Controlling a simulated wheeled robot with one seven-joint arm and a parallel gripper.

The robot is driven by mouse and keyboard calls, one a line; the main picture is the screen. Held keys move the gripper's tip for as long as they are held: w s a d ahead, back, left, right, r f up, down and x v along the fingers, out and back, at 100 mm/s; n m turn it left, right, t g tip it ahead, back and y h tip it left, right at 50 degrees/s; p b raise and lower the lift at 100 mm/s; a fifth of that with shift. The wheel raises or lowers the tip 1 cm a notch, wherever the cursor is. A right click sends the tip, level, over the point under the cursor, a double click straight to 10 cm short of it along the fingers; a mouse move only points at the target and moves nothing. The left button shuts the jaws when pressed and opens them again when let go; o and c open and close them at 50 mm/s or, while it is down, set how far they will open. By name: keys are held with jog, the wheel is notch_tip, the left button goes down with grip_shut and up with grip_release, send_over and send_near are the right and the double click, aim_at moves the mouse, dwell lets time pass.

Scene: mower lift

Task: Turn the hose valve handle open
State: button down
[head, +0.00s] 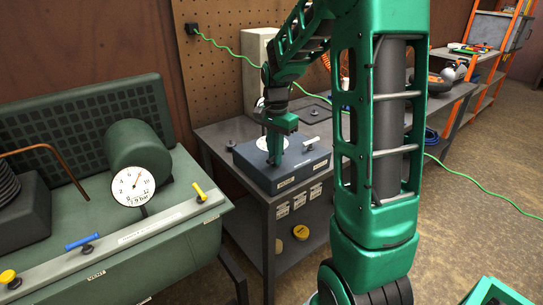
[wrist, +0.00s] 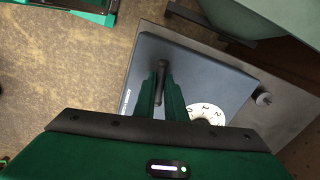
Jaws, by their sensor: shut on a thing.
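A dark blue-grey box (head: 255,168) with a round white dial (head: 266,145) sits on the grey bench; it also shows in the wrist view (wrist: 190,62). A dark lever-like handle (wrist: 161,68) stands on its top near the front left part. My gripper (head: 274,160) is down at the box, and in the wrist view its fingers (wrist: 160,88) are shut on this dark handle. A white lever (head: 310,142) sits on the right part of the box, apart from my gripper. The labels on the box are too small to read.
A green compressor (head: 150,262) stands at left, with a gauge (head: 141,185), a blue lever (head: 82,241) and a yellow lever (head: 200,192). A pegboard (head: 215,75) rises behind the bench (head: 218,138).

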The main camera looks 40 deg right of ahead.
jog(key=shift+w+n, duration=0.1)
jog(key=shift+n, duration=0.2)
jog(key=n, duration=0.4)
jog(key=shift+d+r, duration=0.1)
jog(key=n, duration=0.5)
jog(key=shift+w+n, duration=0.1)
jog(key=shift+n, duration=0.3)
jog(key=n, duration=0.3)
jog(key=shift+n, duration=2.2)
jog(key=c, duration=1.9)
grip_release()
jog(key=shift+o, duration=0.2)
